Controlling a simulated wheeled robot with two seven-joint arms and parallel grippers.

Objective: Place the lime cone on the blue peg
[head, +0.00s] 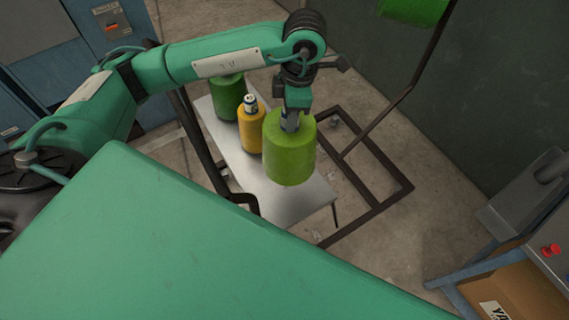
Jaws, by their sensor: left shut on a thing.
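The lime cone (289,155), a bright yellow-green yarn package that looks nearly cylindrical, hangs upright below my left gripper (290,122). The gripper points down and is shut on the top of the cone, hiding its fingertips. The cone is in front of the right part of the white table; I cannot tell how far above the table top it is. I see no blue peg in this view. My right gripper is not in view.
On the white table (285,203) stand a yellow cone (251,135) and a dark green cone (227,100). A brown metal frame (378,157) rises to the right, with a green package (413,9) at the top edge. A cardboard box (515,292) is at lower right.

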